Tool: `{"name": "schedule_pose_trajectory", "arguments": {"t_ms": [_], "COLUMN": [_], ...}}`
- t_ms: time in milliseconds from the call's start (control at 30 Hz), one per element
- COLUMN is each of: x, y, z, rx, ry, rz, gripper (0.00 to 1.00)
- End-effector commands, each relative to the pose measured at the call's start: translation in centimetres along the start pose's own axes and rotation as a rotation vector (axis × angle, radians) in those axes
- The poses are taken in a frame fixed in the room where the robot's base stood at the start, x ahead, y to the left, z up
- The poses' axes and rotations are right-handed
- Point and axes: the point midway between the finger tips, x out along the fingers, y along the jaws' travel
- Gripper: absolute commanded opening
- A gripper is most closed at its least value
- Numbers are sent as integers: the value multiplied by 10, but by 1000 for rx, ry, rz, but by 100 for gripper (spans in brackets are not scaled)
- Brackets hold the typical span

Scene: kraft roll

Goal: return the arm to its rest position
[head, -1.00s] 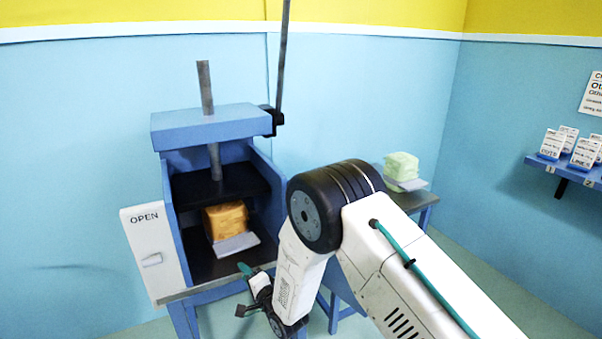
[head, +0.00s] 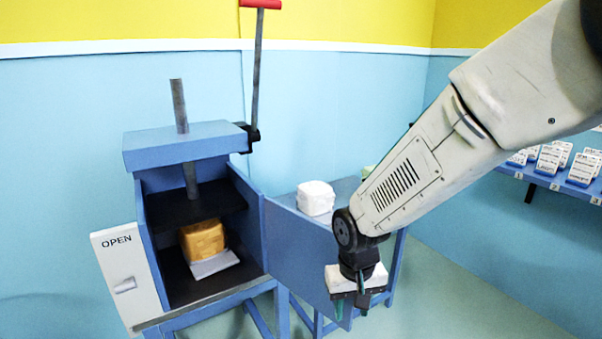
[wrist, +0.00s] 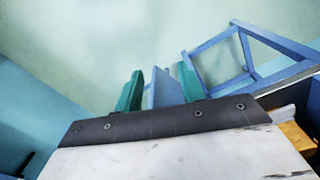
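My arm reaches in from the upper right in the head view, bent at the elbow out at the edge. My gripper (head: 350,307) hangs fingers-down at its end, in front of the blue side table and right of the press. Its two teal fingers stand apart. In the wrist view the gripper (wrist: 160,88) shows the same gap, with pale floor and a blue strip behind it. I see nothing held.
The blue press (head: 190,145) stands left, holding a brown block (head: 203,239) on a grey plate (head: 214,264). A blue panel (head: 300,245) slants out beside my gripper. A white block (head: 316,198) sits on the side table. A shelf (head: 560,180) holds labelled cards. Right floor is clear.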

Motion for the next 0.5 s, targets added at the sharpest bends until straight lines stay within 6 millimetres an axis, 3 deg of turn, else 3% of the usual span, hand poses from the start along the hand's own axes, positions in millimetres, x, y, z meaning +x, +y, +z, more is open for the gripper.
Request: {"name": "schedule_pose_trajectory", "arguments": {"t_ms": [33, 200, 500], "x": [-22, -76, -143], "y": [15, 55, 100], "z": [17, 80, 184], "rx": [-7, -35, 1], "ry": [-22, -111, -141], "rz": [5, 11, -10], "gripper": [40, 40, 40]}}
